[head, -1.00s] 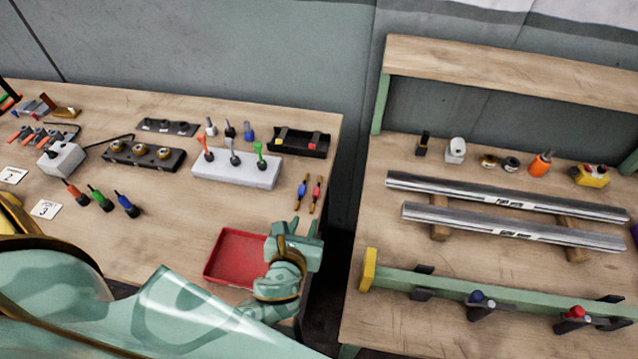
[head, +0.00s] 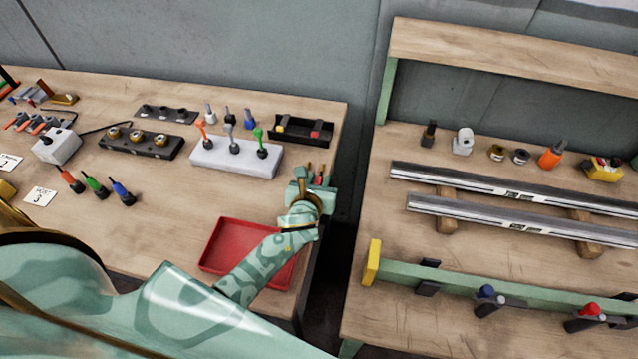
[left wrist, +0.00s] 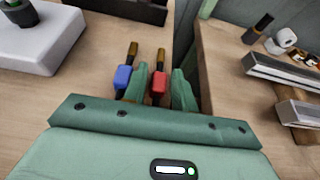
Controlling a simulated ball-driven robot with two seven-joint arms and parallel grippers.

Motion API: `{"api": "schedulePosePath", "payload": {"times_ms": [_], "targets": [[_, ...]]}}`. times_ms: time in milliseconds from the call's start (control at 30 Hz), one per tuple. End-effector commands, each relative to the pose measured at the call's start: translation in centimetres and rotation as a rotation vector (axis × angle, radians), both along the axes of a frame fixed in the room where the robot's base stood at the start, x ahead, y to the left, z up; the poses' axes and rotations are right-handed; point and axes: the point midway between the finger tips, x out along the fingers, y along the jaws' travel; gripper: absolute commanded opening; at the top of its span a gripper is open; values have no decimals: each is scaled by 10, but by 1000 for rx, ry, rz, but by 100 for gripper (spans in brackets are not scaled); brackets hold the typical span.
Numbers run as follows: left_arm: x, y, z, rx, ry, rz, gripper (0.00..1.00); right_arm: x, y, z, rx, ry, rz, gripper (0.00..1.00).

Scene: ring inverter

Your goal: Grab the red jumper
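The red jumper (left wrist: 159,84) lies near the right edge of the left table, a short red body with a brown-gold tip. In the left wrist view it sits between the two green fingers of my left gripper (left wrist: 163,88). The fingers look apart, with a gap on the red jumper's right; I cannot see contact. The blue jumper (left wrist: 123,77) lies just outside the left finger. In the head view my left gripper (head: 313,182) covers most of both jumpers, and the red one (head: 319,179) shows only partly. My right gripper is not in view.
A red tray (head: 212,256) lies below my left forearm. A white block with coloured levers (head: 235,160) and a black tray (head: 300,131) stand nearby. A gap separates this table from the right workbench (head: 385,330), which holds metal rails (head: 500,185).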

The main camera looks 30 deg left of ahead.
Motion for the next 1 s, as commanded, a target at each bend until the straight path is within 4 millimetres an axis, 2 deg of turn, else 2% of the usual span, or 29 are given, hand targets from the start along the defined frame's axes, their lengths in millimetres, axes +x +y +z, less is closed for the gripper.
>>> {"api": "schedulePosePath", "payload": {"times_ms": [133, 167, 233, 267, 667, 767, 867, 1000], "targets": [[0, 0, 1, 0, 0, 0, 27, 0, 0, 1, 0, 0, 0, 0], [0, 0, 1, 0, 0, 0, 24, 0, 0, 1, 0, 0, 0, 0], [0, 0, 1, 0, 0, 0, 5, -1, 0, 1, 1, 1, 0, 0], [0, 0, 1, 0, 0, 0, 0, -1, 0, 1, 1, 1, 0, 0], [-1, 0, 6, 1, -1, 0, 0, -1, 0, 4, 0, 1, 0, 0], [0, 0, 17, 2, -2, -2, 0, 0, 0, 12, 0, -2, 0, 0], [0, 0, 37, 2, -5, -1, 0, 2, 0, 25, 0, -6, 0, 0], [-22, 13, 69, 3, -2, -1, 0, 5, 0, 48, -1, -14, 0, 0]]}}
